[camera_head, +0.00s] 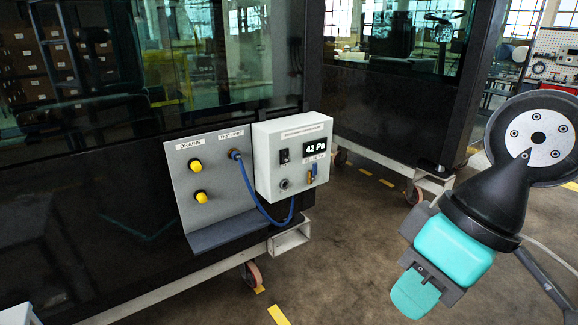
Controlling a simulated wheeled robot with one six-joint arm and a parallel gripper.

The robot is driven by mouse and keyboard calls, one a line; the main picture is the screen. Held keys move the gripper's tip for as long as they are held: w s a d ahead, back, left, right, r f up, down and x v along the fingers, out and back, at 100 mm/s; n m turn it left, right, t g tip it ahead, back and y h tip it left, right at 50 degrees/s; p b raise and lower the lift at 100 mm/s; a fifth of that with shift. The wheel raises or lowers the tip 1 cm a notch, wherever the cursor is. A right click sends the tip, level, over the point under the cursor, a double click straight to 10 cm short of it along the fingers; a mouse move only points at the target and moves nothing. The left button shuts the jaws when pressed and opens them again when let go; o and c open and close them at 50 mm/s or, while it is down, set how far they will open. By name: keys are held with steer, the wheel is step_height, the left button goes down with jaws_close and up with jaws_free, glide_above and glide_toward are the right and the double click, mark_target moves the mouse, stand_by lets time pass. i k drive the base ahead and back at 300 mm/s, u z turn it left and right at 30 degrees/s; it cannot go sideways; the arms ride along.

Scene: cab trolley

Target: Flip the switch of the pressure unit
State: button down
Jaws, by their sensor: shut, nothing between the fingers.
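The pressure unit (263,165) is a white box mounted on the dark cab's side, near the middle of the view. Its display reads 42 Pa. A small black switch (284,156) sits on its front, left of the display (315,149); its position is too small to tell. Below are a round grey connector (285,184) and a small blue-handled valve (314,170). My gripper (415,293), with teal parts, is at the lower right, well apart from the unit and pointing down. It is shut and empty.
A grey panel (213,202) left of the unit carries two yellow drain caps (200,197) and a test port (235,154). A blue hose (262,210) loops from the port to the unit's underside. Open floor (345,260) lies between the unit and my gripper.

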mark_target(284, 154)
steer(key=z, duration=0.25)
steer(key=i, duration=1.1)
steer(key=u, duration=0.65)
